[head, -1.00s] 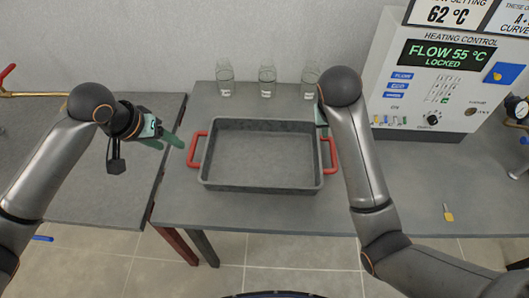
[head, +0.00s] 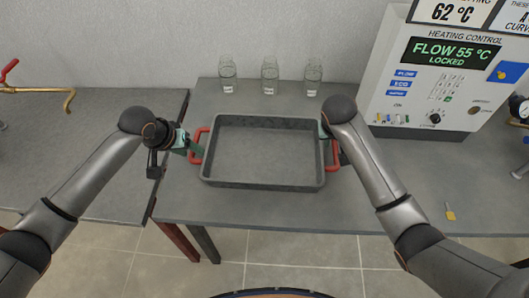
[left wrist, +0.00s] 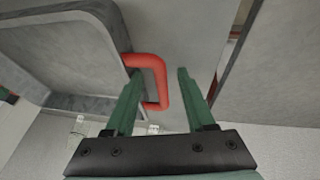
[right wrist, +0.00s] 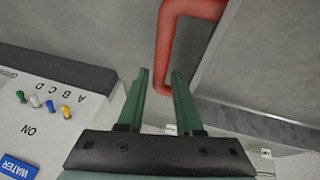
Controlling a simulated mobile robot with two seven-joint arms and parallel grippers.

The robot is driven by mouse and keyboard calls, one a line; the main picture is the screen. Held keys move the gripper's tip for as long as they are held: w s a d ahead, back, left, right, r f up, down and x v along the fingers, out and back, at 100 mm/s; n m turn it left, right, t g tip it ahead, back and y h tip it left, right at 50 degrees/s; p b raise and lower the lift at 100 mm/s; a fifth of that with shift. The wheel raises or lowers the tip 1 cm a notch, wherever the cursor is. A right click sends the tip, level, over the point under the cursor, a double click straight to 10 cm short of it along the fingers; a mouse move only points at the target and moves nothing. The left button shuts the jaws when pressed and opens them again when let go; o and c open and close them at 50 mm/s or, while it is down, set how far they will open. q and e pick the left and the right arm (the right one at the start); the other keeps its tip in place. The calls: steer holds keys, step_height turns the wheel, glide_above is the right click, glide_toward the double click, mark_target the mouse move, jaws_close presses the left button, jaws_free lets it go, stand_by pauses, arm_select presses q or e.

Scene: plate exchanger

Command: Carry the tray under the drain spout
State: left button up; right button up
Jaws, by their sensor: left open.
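The grey tray (head: 262,184) lies flat on the table, with a red handle at each end. My left gripper (head: 196,152) is at the left handle (head: 198,145). In the left wrist view my left gripper (left wrist: 158,72) is open, and the handle bar (left wrist: 162,85) lies between its spread fingers. My right gripper (right wrist: 160,74) is at the right handle (head: 334,156). Its fingertips stand on either side of that bar (right wrist: 165,40); whether they press on it is unclear. A brass spout (head: 70,100) with a red lever is at the far left.
Three glass bottles (head: 269,78) stand behind the tray by the wall. The heating control panel (head: 430,75) stands at the right. A small yellow-tagged item (head: 450,214) lies on the right of the table. A gap separates the left table (head: 110,185) from the tray's table.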

arm_select(q)
steer(key=shift+x, duration=1)
arm_select(e)
steer(key=shift+x, duration=1.05)
arm_select(q)
steer(key=shift+c, duration=0.4)
arm_select(e)
steer(key=shift+c, duration=0.4)
arm_select(q)
steer(key=c, duration=0.4)
arm_select(e)
steer(key=c, duration=0.4)
arm_select(q)
jaws_close()
arm_select(e)
jaws_close()
steer(key=shift+r, duration=0.1)
